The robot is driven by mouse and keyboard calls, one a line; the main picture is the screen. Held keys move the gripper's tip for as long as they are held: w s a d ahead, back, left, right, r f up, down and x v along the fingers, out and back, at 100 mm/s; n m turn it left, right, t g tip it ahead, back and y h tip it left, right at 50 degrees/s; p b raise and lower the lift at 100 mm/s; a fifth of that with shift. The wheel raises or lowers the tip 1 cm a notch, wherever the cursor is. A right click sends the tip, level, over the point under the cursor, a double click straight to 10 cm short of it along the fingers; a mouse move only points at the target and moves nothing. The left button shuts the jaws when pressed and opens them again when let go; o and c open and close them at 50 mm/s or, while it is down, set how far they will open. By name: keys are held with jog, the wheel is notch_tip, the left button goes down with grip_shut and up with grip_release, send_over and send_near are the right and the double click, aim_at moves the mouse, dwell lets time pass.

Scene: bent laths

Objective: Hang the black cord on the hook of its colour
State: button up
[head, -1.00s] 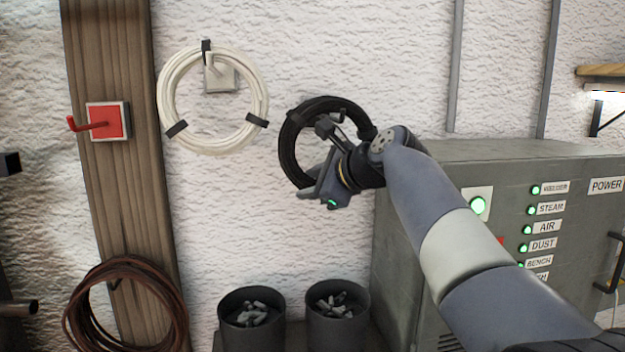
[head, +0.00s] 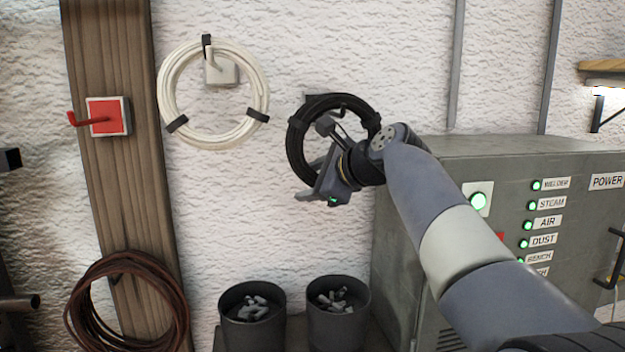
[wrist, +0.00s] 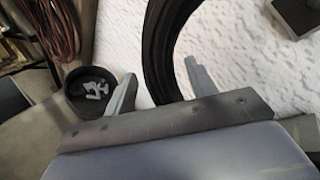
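The black cord (head: 296,150) is a round coil against the white wall, right of centre in the head view. My gripper (wrist: 157,84) is open at the coil's lower part. A dark block (wrist: 296,14) shows at that view's top right.
A white coil (head: 172,85) hangs on a white hook (head: 222,72) to the left. A red hook (head: 105,117) on the wooden post is empty. A brown coil (head: 90,315) hangs below it. Two dark bins (head: 252,325) stand below; a grey cabinet (head: 420,250) stands right.

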jog(key=shift+o, duration=0.5)
jog(key=b+v, duration=0.1)
jog(key=v, duration=1)
jog(key=shift+b, duration=0.35)
jog(key=shift+a, duration=0.1)
jog(key=p+x, duration=0.1)
jog(key=x, duration=0.9)
jog(key=shift+w+a+p, duration=0.1)
jog(key=shift+w+p, duration=0.1)
jog(key=shift+p, duration=0.2)
jog(key=shift+w+a+r, duration=0.15)
jog(key=shift+r, duration=0.25)
jog(key=shift+s+r, duration=0.2)
jog(key=shift+s, duration=0.15)
